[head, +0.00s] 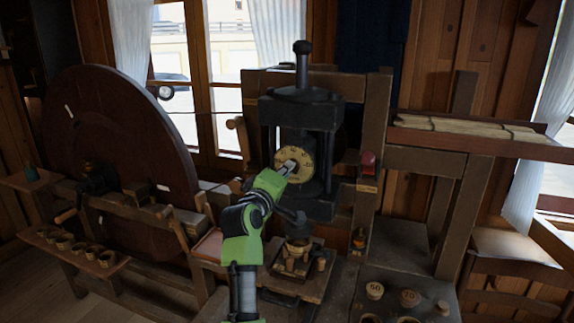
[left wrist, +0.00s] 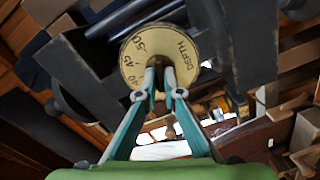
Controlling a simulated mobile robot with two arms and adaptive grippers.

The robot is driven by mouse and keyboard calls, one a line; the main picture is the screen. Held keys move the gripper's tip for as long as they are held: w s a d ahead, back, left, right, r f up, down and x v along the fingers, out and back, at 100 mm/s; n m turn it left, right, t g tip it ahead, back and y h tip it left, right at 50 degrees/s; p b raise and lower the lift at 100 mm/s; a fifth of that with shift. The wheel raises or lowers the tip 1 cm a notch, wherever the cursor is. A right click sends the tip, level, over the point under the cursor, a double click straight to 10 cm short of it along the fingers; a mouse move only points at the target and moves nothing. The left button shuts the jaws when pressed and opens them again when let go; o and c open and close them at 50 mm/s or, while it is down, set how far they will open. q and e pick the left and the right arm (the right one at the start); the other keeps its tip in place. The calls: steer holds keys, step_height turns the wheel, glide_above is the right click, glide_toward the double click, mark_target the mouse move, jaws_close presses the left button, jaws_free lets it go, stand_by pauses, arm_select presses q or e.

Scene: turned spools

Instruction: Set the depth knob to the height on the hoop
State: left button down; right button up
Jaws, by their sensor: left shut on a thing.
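The depth knob is a round cream dial (head: 292,145) with dark marks on the front of the black press (head: 318,110). In the left wrist view the dial (left wrist: 150,45) reads "DEPTH", with numbers that look like 50, 45 and 40 along its edge. My left gripper (head: 288,168) reaches up to the dial's front. Its fingers (left wrist: 160,72) are close together on the middle of the dial, shut on the knob and hiding its centre. A small wooden ring (head: 298,243), perhaps the hoop, sits below the press; no height is readable on it. My right gripper is not in view.
A large dark wheel (head: 120,160) stands at left, with a shelf of small cups (head: 105,258) before it. A red-topped knob (head: 367,160) sits right of the press. A shelf (head: 480,143) extends right.

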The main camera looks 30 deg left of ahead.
arm_select(q)
steer(key=shift+n+p, duration=0.6)
steer(key=shift+n, duration=0.5)
steer(key=shift+f, duration=0.1)
steer(key=c, duration=2.2)
jaws_free()
steer(key=v, duration=1.2)
